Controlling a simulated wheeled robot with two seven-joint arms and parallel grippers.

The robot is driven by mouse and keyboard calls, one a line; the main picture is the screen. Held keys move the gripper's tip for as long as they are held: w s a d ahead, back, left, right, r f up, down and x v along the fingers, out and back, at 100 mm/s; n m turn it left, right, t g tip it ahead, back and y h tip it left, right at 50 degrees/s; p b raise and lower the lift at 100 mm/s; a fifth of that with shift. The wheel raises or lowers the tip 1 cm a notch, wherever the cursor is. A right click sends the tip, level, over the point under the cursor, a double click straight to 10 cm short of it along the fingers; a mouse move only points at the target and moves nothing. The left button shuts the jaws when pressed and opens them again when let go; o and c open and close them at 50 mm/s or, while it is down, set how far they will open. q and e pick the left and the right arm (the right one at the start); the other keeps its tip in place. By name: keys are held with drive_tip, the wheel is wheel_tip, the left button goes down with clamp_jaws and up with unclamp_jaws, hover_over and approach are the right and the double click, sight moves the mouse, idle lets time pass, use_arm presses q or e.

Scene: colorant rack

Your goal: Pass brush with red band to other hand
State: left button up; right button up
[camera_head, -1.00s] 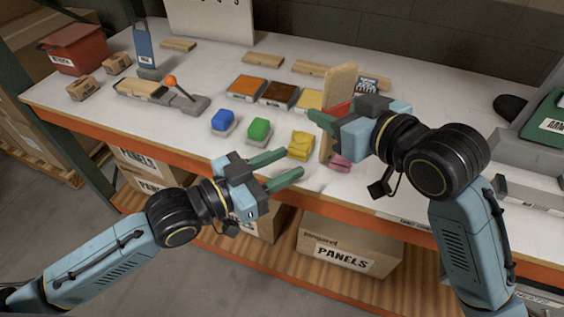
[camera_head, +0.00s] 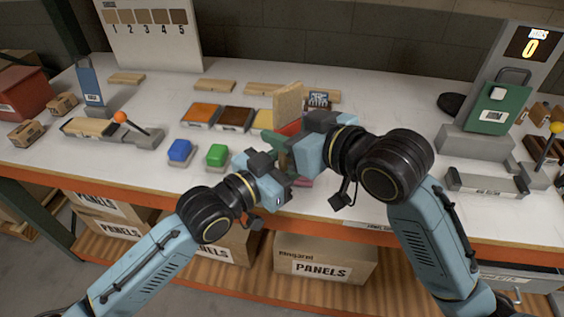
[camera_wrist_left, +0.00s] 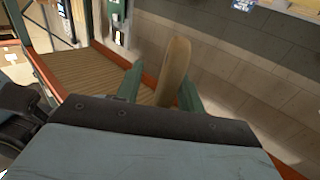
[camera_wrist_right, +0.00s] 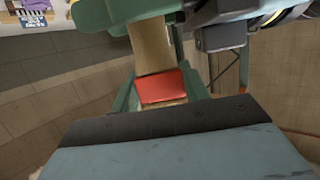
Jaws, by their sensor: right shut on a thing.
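The brush with the red band stands roughly upright, its broad wooden end (camera_head: 288,100) above the red band (camera_head: 290,128). My right gripper (camera_wrist_right: 160,92) is shut on the brush at the red band, which shows between its fingers in the right wrist view. My left gripper (camera_wrist_left: 160,85) is open, and the wooden handle (camera_wrist_left: 175,70) stands between its spread fingers, nearer the right-hand one in the left wrist view. In the head view the two grippers overlap just over the front of the table, hiding the brush's lower part; contact with the left fingers cannot be told.
A blue block (camera_head: 179,150) and a green block (camera_head: 216,155) stand left of the grippers on the white table (camera_head: 340,205). Colour trays, including an orange one (camera_head: 201,113), lie behind. A grey fixture with a green panel (camera_head: 497,108) stands at right.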

use_arm(q)
drive_tip(key=shift+d, duration=0.1)
clamp_jaws()
use_arm(e)
drive_tip(key=o, duration=1.1)
drive_tip(key=shift+r, duration=0.1)
